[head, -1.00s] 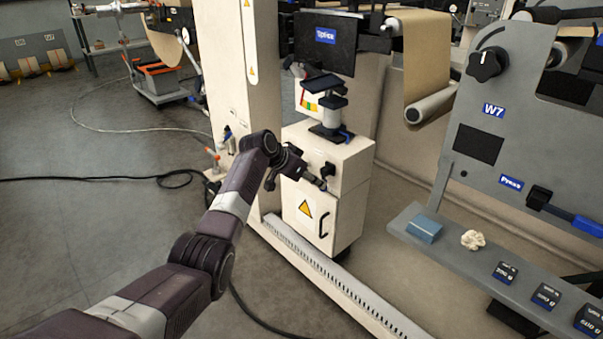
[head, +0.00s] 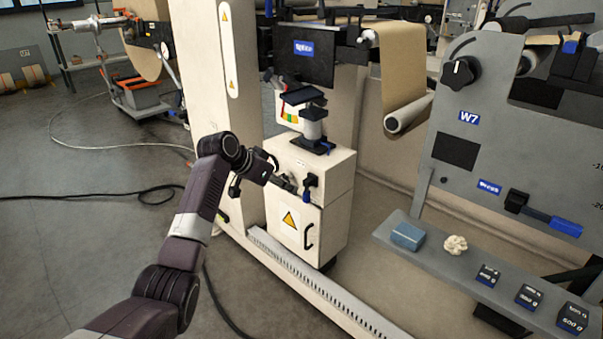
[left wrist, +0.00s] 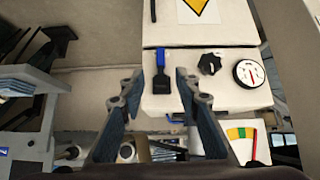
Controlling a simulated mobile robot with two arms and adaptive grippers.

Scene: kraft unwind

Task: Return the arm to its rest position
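My left arm comes in from the lower left of the head view. Its gripper (head: 288,182) is in front of the upper part of a white cabinet (head: 327,172). In the left wrist view the two fingers of my left gripper (left wrist: 158,88) are spread apart, with a gap between them and nothing held. A blue-and-black lever (left wrist: 161,72) on the cabinet shows beyond this gap, apart from both fingers. My right gripper is in neither view.
A black knob (left wrist: 210,63) and a round gauge (left wrist: 249,73) are on the cabinet face. A white column (head: 212,90) stands behind my arm. Open floor (head: 70,255) lies left.

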